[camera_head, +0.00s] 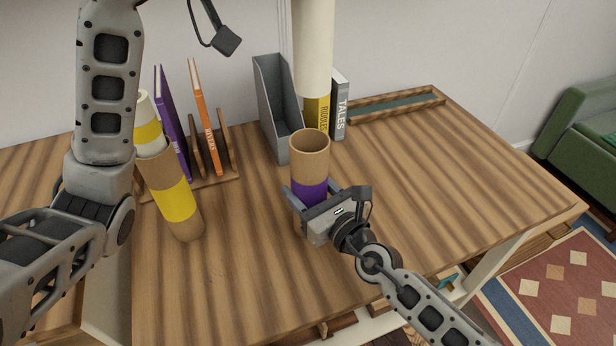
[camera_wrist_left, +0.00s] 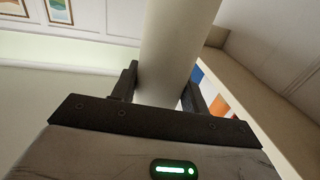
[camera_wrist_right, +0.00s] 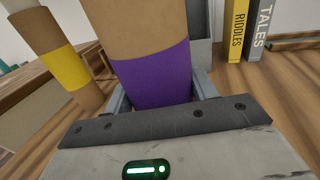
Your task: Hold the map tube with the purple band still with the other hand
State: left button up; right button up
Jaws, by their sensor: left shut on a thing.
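The map tube with the purple band (camera_head: 310,158) is a brown cardboard cylinder, open at the top, standing upright on the desk. My right gripper (camera_head: 309,197) is level with the band, one finger on each side. In the right wrist view the purple band (camera_wrist_right: 153,78) fills the space between the fingers, with a thin gap at the right finger, so the jaws look open around it. A white rolled map (camera_head: 313,45) hangs above the tube. In the left wrist view my left gripper (camera_wrist_left: 162,82) is shut on this white roll (camera_wrist_left: 172,45).
A tube with a yellow band (camera_head: 174,200) stands at left with a roll in it. Behind are a rack (camera_head: 212,150) with books, a grey file holder (camera_head: 272,100), a grey book (camera_head: 338,105) and a shallow tray (camera_head: 395,104). The desk's right side is clear.

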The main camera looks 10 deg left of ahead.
dwell(0.5)
pick_arm(q)
notch_tip(320, 180, down, 4)
jog(key=shift+s+a+r, duration=0.1)
dwell(0.4)
notch_tip(320, 180, down, 18)
dwell(2.0)
jog(key=shift+r, duration=0.1)
jog(key=o, duration=1.1)
jog(key=shift+c, duration=0.2)
